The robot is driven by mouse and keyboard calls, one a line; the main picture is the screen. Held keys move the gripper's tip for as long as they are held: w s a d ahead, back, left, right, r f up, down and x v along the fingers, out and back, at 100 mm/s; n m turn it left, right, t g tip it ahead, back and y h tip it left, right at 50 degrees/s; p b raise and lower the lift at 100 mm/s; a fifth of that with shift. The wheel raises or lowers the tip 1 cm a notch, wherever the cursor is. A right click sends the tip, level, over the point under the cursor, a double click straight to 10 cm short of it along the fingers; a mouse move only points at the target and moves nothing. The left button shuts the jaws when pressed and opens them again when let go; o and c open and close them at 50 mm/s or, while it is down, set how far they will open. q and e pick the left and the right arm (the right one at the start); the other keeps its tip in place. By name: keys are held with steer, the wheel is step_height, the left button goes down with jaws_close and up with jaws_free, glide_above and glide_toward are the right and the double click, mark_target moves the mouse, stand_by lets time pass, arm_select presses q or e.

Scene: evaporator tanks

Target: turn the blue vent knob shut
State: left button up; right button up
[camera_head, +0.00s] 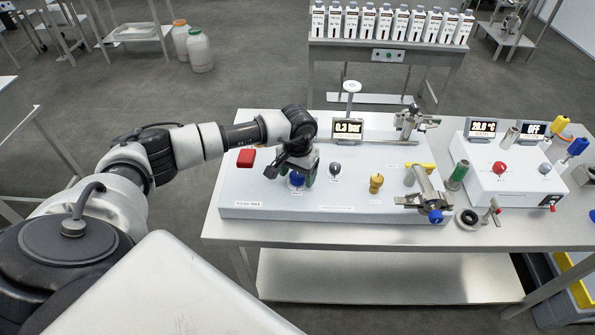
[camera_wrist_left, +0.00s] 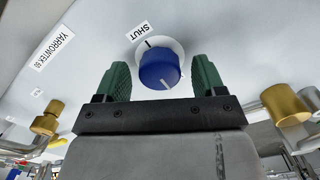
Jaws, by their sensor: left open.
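The blue vent knob (camera_head: 297,180) sits on the left part of the white panel (camera_head: 250,205). In the left wrist view the blue knob (camera_wrist_left: 158,70) shows a white line on its face, and a dark tick on its pale collar lies beside the "SHUT" label (camera_wrist_left: 138,31). My left gripper (camera_head: 296,172) is over the knob, partly hiding it in the head view. In the left wrist view the green fingers of my left gripper (camera_wrist_left: 162,76) are open, one on each side of the knob, with gaps visible. My right gripper is not in view.
A red button (camera_head: 246,158), a dark knob (camera_head: 335,169) and a yellow knob (camera_head: 376,183) are on the same panel. A display (camera_head: 348,128) reading 0.3 bar stands behind. Metal clamps and a white control box (camera_head: 515,185) are to the right.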

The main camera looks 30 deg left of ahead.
arm_select(q)
steer(key=c, duration=0.9)
steer(key=shift+c, duration=0.2)
